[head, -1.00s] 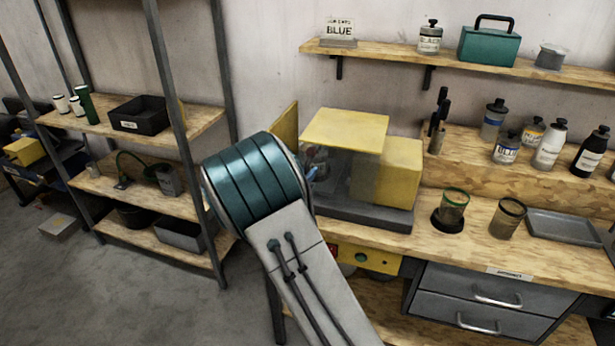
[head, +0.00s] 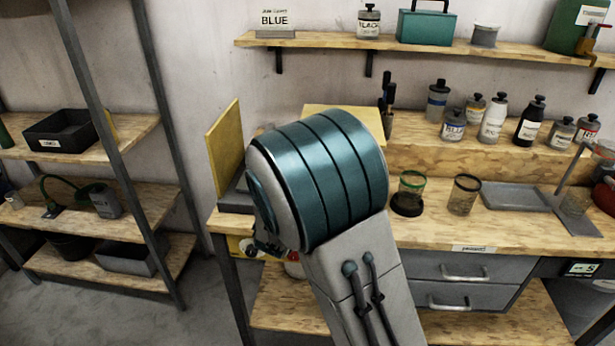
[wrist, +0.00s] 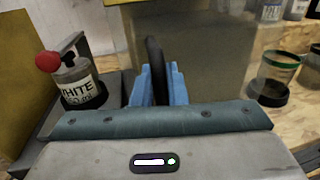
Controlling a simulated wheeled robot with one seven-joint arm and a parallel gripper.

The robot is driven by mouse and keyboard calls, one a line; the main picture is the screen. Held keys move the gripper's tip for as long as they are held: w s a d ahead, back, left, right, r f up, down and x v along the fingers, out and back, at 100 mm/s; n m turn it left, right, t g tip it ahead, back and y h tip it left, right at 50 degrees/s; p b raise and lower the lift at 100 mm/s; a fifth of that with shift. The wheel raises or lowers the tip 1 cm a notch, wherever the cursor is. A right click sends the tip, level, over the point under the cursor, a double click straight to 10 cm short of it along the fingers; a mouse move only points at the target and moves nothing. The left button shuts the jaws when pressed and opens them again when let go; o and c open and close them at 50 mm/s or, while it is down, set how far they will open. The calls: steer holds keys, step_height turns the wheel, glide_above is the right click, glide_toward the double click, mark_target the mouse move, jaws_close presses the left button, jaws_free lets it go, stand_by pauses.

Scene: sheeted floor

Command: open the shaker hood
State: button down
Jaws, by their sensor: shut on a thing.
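The paint shaker stands on the bench, mostly hidden behind my arm in the head view. Its upright yellow end panel (head: 226,152) shows at the left, and a strip of yellow top (head: 345,113) shows above my arm. In the wrist view, the hood's smoky see-through wall (wrist: 205,65) fills the middle right. My gripper (wrist: 158,82), with blue fingers, is shut around a dark upright handle (wrist: 154,55) in front of that wall. A bottle labelled WHITE (wrist: 75,84), with a red knob, stands left of the handle. The gripper is hidden in the head view.
Several bottles stand on the ledge behind. A shelf rack (head: 95,150) stands at the left; grey floor lies between it and the bench.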

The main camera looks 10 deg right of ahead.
steer(key=c, duration=1.5)
jaws_free()
steer(key=shift+c, duration=0.2)
steer(key=shift+s, duration=0.1)
steer(key=b+v, duration=0.2)
steer(key=v, duration=1.1)
steer(key=shift+s, duration=0.3)
steer(key=shift+a, duration=0.1)
